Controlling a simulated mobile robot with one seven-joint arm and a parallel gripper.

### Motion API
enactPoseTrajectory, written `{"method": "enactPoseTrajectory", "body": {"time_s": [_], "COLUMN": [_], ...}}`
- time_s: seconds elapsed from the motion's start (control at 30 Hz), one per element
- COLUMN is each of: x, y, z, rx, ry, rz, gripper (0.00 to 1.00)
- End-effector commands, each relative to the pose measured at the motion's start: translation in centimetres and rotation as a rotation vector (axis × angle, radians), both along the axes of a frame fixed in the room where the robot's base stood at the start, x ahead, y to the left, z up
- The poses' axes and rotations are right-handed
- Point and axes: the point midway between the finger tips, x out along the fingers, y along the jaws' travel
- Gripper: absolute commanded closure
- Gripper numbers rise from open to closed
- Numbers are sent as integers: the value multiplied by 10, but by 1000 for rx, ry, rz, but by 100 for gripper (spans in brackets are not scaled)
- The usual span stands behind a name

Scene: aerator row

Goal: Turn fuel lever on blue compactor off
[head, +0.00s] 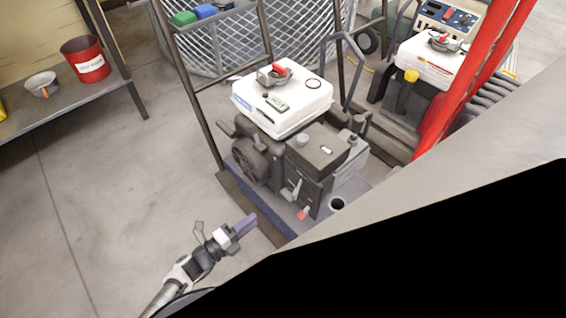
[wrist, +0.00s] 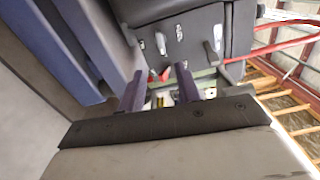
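The compactor (head: 262,200) has a blue base and a dark engine (head: 318,150) under a white fuel tank (head: 285,98). Low on the engine's near side are a grey lever (head: 293,190) and a short red-tipped lever (head: 303,213). I cannot tell for sure which is the fuel lever. The wrist view shows the dark engine face (wrist: 195,28), a small silver lever (wrist: 160,43) and a red tip (wrist: 163,74) beyond the fingertips. My gripper (head: 246,225) is left of the levers, apart from them. In the wrist view its purple fingers (wrist: 158,82) are spread and empty.
A second machine with a white tank (head: 432,60) stands behind red posts (head: 475,75) at right. A dark metal frame (head: 193,85) rises beside the engine. A shelf (head: 60,110) with a red bucket (head: 86,60) is at left. The floor at left (head: 110,190) is clear.

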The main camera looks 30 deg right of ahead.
Motion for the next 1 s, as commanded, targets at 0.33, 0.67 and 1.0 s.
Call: {"method": "enactPoseTrajectory", "body": {"time_s": [0.33,0.67,1.0], "x": [6,15,19], "y": [-56,-117,-136], "z": [0,0,1], "rx": [-3,-2,-1], "ry": [1,1,1], "rz": [-6,-2,0], "gripper": [66,66,66]}}
